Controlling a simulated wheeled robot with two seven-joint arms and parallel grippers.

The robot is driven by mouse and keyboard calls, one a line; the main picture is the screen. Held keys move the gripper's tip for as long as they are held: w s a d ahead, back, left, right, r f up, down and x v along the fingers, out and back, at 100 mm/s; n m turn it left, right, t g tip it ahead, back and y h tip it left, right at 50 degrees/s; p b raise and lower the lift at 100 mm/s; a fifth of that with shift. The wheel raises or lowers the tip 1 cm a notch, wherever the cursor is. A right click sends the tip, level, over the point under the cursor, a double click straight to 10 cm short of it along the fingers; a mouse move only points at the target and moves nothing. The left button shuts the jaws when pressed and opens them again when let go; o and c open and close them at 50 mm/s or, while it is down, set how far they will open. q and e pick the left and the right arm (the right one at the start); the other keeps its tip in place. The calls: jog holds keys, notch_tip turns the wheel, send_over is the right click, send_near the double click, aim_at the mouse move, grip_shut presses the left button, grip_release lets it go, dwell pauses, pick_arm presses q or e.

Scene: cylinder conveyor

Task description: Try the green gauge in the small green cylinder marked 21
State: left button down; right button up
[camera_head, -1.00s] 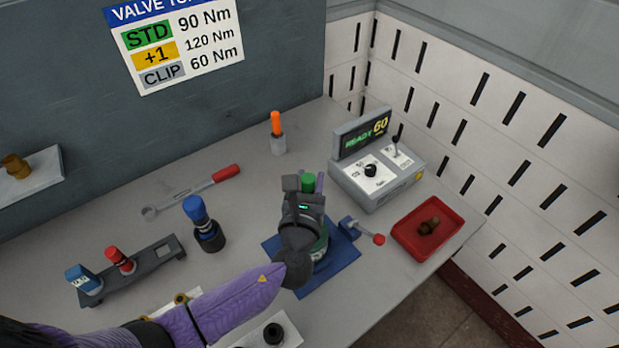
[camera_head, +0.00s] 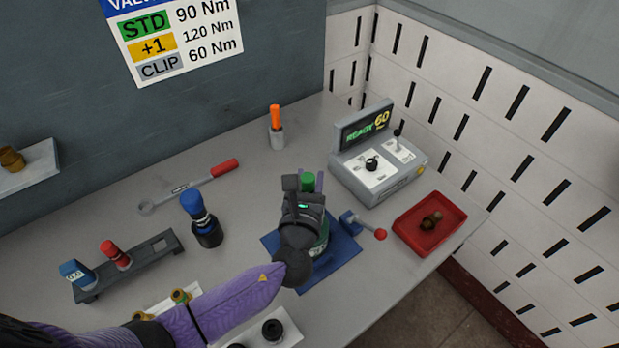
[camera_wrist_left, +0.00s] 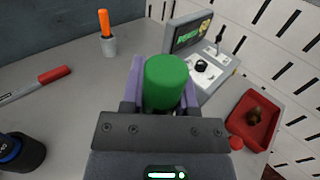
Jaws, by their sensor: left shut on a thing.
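The green gauge (camera_head: 308,181) shows its green top between the fingers of my left gripper (camera_head: 310,183). In the left wrist view the green gauge (camera_wrist_left: 166,82) stands between the two purple fingers of the left gripper (camera_wrist_left: 165,95), which is shut on it. The green cylinder (camera_head: 323,241) is mostly hidden under my gripper, on the blue mat (camera_head: 346,253). I cannot read its mark, and I cannot tell how deep the gauge sits in it. My right gripper is not in view.
A grey console (camera_head: 378,160) reads READY 60. A red tray (camera_head: 458,214) holds a brown part. A blue clamp with a red knob (camera_head: 381,234) stands by the mat.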

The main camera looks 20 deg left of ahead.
pick_arm(q)
jog(key=shift+f+b, duration=0.85)
jog(key=shift+f, duration=0.15)
jog(key=shift+r, duration=0.1)
dwell(0.5)
notch_tip(320, 180, up, 2)
jog(key=shift+r+p, duration=0.1)
jog(key=shift+p, duration=1.05)
notch_tip(320, 180, up, 5)
jog(key=p, duration=0.5)
